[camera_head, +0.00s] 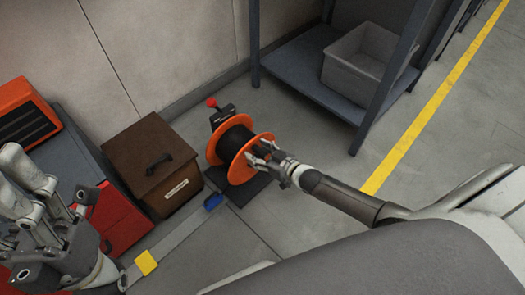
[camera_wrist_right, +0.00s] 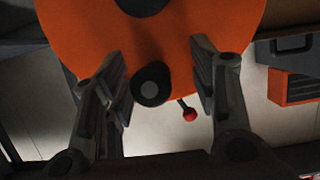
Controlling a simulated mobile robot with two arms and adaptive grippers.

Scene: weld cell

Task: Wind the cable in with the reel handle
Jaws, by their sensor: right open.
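The cable reel (camera_head: 222,160) has orange flanges and stands on a dark base on the floor. Black cable (camera_head: 236,142) is wound on its drum. In the right wrist view the orange flange (camera_wrist_right: 75,35) fills the upper part. A round black knob (camera_wrist_right: 151,84), seen end-on and apparently the reel handle, sits between my right gripper's fingers. My right gripper (camera_head: 262,152) is open at the reel's near right side; its fingers (camera_wrist_right: 158,85) stand apart from the knob on both sides. My left gripper (camera_head: 50,185) is open and empty at the left edge, away from the reel.
A red-tipped lever (camera_head: 211,102) stands behind the reel. A brown box (camera_head: 150,158) and red cabinet (camera_head: 118,222) are at left. A grey strip (camera_head: 178,236) with blue and yellow pieces lies on the floor. A shelf (camera_head: 300,62) holds a grey bin (camera_head: 362,62). Floor right of the reel is clear.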

